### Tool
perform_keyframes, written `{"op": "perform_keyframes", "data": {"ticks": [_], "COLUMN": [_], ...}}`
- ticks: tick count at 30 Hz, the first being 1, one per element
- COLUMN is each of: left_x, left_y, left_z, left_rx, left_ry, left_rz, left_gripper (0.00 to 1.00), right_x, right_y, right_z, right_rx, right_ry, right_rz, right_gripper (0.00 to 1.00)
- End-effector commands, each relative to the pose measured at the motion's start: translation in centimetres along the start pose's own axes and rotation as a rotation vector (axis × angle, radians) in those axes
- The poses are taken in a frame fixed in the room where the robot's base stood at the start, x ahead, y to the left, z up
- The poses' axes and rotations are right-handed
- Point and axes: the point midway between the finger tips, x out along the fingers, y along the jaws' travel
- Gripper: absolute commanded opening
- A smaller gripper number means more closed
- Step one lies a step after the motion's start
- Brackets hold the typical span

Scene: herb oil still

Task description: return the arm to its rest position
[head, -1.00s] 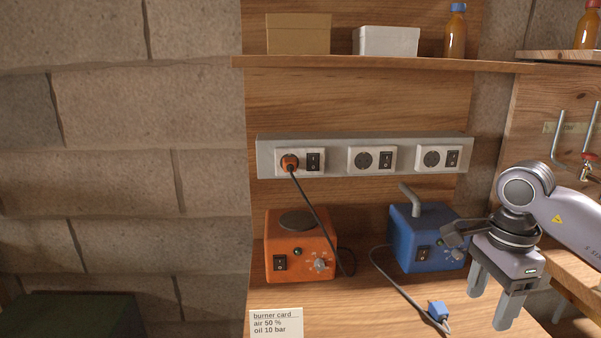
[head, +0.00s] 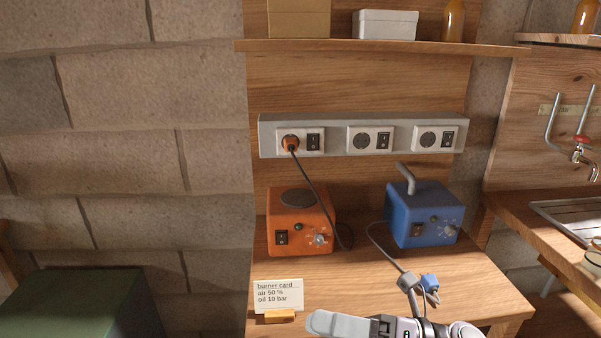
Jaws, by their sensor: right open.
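My right gripper (head: 328,323) is low at the bottom edge of the head view, in front of the bench, with one pale grey finger pointing left. The other finger is hidden or below the picture. It is open, and I see nothing held in it. The wrist behind it is cut off by the bottom edge. A grey part of my wrist stands up close to the blue plug (head: 429,281) in the picture; I cannot tell whether they touch. My left gripper is not in view.
An orange device (head: 300,240), its plug in the left socket of the power strip (head: 362,135), and a blue device (head: 425,222) stand on the bench (head: 480,282). The burner card (head: 278,296) stands at the front. A sink (head: 570,215) with a tap is at right.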

Motion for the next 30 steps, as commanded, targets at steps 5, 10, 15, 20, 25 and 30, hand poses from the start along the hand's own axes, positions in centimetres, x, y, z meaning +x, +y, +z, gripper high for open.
{"op": "perform_keyframes", "data": {"ticks": [5, 10, 15, 20, 25, 30], "left_x": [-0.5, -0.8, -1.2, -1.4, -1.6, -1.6], "left_y": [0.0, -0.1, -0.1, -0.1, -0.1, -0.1], "left_z": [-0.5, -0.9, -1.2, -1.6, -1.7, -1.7], "left_rx": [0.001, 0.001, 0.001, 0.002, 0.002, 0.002], "left_ry": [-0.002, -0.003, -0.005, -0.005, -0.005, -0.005], "left_rz": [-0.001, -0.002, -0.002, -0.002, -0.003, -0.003], "left_gripper": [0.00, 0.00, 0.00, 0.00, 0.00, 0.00], "right_x": [-2.5, -7.5, -13.9, -18.9, -21.5, -22.1], "right_y": [-1.7, -5.7, -10.3, -12.7, -13.1, -13.1], "right_z": [1.4, 0.3, -5.2, -12.7, -18.5, -20.0], "right_rx": [0.448, 0.894, 1.343, 1.702, 1.923, 1.979], "right_ry": [-0.421, -0.815, -1.208, -1.531, -1.736, -1.790], "right_rz": [0.035, 0.035, 0.008, -0.025, -0.050, -0.056], "right_gripper": [0.63, 0.63, 0.63, 0.63, 0.63, 0.63]}}
